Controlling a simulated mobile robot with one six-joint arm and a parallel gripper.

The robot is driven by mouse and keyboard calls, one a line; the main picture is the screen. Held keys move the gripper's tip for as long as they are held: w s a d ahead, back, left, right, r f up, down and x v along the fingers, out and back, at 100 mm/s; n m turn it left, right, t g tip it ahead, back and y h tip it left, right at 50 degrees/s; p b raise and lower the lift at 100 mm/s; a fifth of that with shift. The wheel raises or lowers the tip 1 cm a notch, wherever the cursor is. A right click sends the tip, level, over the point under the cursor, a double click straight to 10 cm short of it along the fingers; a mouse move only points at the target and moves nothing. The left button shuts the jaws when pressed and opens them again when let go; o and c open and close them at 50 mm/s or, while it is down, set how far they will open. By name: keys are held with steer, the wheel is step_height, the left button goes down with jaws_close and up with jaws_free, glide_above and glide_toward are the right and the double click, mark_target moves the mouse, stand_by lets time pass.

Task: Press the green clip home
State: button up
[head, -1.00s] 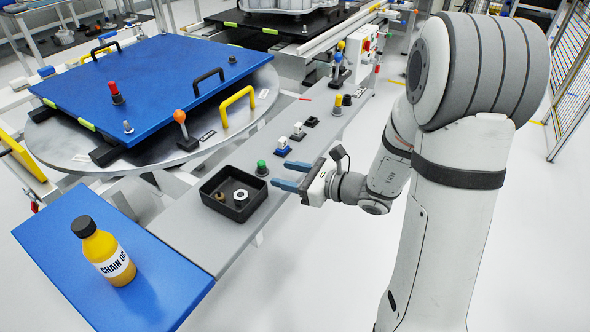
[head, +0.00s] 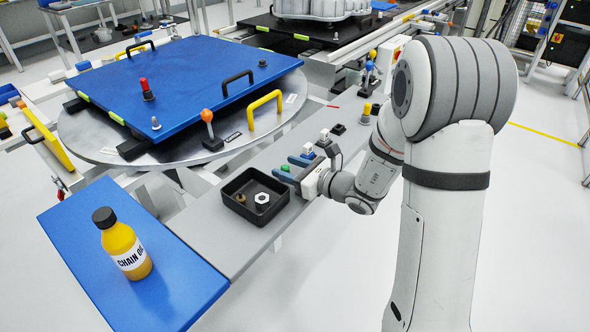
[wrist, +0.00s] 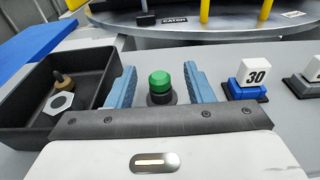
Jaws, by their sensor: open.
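A small green cylindrical piece (wrist: 160,80) stands upright on a round black base on the grey bench strip. It also shows in the head view (head: 285,168), partly hidden by my gripper. It looks like a button; I cannot tell whether it is the green clip or how far down it sits. My gripper (wrist: 160,73) is open, with one blue finger left of the green piece and one right of it. Gaps show on both sides in the wrist view. In the head view my gripper (head: 287,167) is low over the bench.
A black tray (wrist: 103,62) with a hex nut (wrist: 59,103) and a brass piece stands close to the left finger. A white block marked 30 (wrist: 248,74) stands to the right. A bottle (head: 126,250) stands on the blue panel (head: 180,285).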

steer(key=shift+c, duration=0.4)
jaws_close()
steer(key=shift+r, duration=0.35)
stand_by(0.8)
steer(key=shift+r+p, duration=0.95)
steer(key=shift+r, duration=0.15)
step_height(320, 180, up, 6)
steer(key=p, duration=0.4)
steer(key=shift+r, duration=0.1)
